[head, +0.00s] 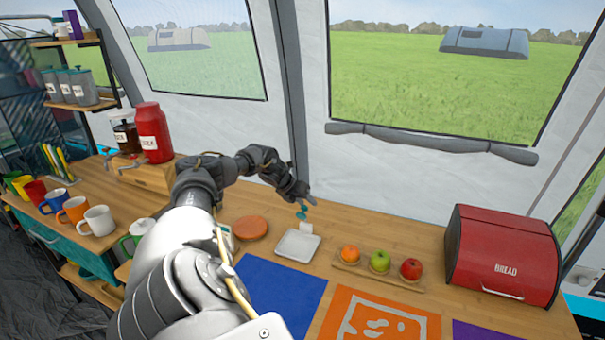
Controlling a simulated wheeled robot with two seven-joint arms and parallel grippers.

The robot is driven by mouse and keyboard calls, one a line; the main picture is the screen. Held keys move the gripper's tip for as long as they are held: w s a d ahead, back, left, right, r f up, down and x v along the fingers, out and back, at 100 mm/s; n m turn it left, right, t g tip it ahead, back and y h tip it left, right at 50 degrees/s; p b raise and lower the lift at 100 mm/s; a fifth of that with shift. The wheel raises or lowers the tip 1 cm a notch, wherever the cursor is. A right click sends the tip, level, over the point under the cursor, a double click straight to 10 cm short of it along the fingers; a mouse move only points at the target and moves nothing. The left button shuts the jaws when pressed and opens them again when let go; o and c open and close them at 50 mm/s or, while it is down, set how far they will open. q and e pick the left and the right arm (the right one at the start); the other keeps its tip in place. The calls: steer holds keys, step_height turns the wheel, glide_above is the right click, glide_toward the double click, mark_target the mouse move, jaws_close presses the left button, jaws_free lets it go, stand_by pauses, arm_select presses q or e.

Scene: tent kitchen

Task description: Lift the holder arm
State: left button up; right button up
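My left arm reaches across the counter, and its dark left gripper (307,199) is at the back of the counter near the tent wall. Just below the gripper is a small teal piece (301,211) with a small white block (306,228) under it. I cannot tell whether the gripper touches the teal piece, or whether this is the holder arm. The finger gap is too small to make out. My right gripper is out of view.
A white square tray (297,246) and a round brown board (251,228) lie near the gripper. Fruit sits on a wooden board (378,270). A red bread box (503,255) stands at right. Mugs and a red canister (153,133) stand at left.

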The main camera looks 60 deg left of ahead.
arm_select(q)
steer(key=shift+d+r, duration=0.1)
steer(key=shift+d, duration=0.05)
steer(key=b+v, duration=0.3)
steer(key=v, duration=0.7)
steer(key=shift+s+r, duration=0.15)
steer(key=shift+r, duration=0.1)
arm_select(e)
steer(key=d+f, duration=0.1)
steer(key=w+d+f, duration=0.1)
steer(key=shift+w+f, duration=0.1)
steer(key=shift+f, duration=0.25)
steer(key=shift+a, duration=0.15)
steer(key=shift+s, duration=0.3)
